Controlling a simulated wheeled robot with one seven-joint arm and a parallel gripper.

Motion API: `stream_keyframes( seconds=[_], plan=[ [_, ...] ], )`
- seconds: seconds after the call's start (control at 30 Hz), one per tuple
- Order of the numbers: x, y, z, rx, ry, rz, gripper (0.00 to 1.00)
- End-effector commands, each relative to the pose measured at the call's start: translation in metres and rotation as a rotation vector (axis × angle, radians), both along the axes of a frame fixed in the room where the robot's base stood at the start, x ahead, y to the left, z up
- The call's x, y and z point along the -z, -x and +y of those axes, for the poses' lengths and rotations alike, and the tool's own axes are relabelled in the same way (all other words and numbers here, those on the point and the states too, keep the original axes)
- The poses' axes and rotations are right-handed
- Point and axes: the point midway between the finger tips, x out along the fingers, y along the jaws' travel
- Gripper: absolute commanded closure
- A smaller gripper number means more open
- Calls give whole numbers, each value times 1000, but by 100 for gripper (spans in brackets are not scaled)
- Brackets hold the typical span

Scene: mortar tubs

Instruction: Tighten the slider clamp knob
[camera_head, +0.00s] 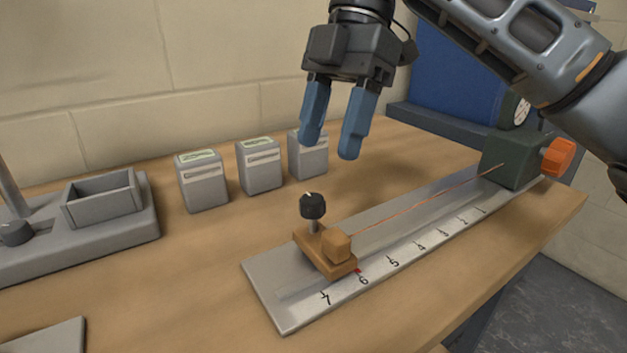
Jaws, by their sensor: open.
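The slider (322,258) is a small wooden block on a grey metal track plate (268,287), near the 6 mark of the printed scale. Its black clamp knob (313,205) stands upright on a short metal stem at the slider's back left. A thin copper-coloured wire runs from the slider to a dark green box (508,160) with an orange knob (557,157) at the far right end. My gripper (331,148) has two blue fingers pointing down. It is open and empty, above and behind the clamp knob, apart from it.
Several grey boxes with labels stand behind the track, among them a middle one (259,166) and a left one (203,181). A grey device with an open tray (103,199) stands at the left. The bench's front right edge lies close to the track. Bare wood lies left of the slider.

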Motion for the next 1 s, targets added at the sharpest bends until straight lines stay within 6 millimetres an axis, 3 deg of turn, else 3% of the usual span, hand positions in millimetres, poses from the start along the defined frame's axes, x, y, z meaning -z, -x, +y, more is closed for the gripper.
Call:
stream_keyframes(
  seconds=[0.2,0.4,0.83,1.0],
  plan=[
    [34,11,9,-2,-3,4,44],
    [57,18,15,1,-3,2,44],
    [64,21,17,2,-3,0,45],
    [64,21,17,2,-3,0,62]
  ],
)
